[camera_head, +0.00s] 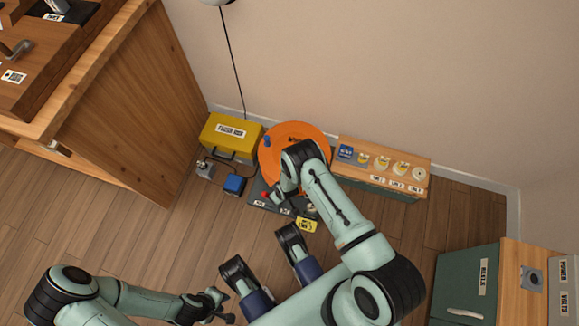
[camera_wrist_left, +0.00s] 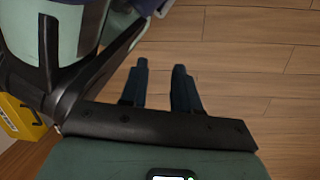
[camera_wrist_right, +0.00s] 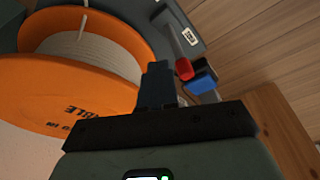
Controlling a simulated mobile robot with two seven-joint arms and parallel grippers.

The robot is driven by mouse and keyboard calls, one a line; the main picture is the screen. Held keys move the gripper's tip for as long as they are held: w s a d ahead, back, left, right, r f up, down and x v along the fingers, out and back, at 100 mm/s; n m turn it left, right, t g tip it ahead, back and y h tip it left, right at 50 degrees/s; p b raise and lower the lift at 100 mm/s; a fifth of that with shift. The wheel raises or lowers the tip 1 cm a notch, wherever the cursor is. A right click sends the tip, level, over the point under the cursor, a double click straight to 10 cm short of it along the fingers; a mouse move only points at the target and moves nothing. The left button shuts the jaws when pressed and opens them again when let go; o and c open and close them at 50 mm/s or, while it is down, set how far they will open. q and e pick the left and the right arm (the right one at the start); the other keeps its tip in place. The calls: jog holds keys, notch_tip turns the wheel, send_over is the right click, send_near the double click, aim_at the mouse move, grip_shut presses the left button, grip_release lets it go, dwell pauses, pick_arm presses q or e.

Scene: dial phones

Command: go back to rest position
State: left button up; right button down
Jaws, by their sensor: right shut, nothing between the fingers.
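My left gripper (camera_head: 221,303) is low in the head view, over bare floor and away from the objects by the wall. In the left wrist view (camera_wrist_left: 159,85) its two dark fingers stand apart with nothing between them. My right gripper (camera_head: 277,195) is beside the orange spool (camera_head: 271,162), above the dark grey unit at its foot, and partly hidden by its own arm. In the right wrist view the fingers (camera_wrist_right: 158,83) are together and empty, in front of the orange spool (camera_wrist_right: 112,98). A red part (camera_wrist_right: 184,68) and a blue part (camera_wrist_right: 202,83) show just right of them.
A yellow box (camera_head: 226,134) and a small blue box (camera_head: 234,185) stand left of the spool. A wooden box with several round dials (camera_head: 382,163) stands right of it. A wooden cabinet (camera_head: 130,100) is at left, a green cabinet (camera_head: 465,285) at lower right. Floor at lower left is clear.

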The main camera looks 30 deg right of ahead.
dwell(0.3)
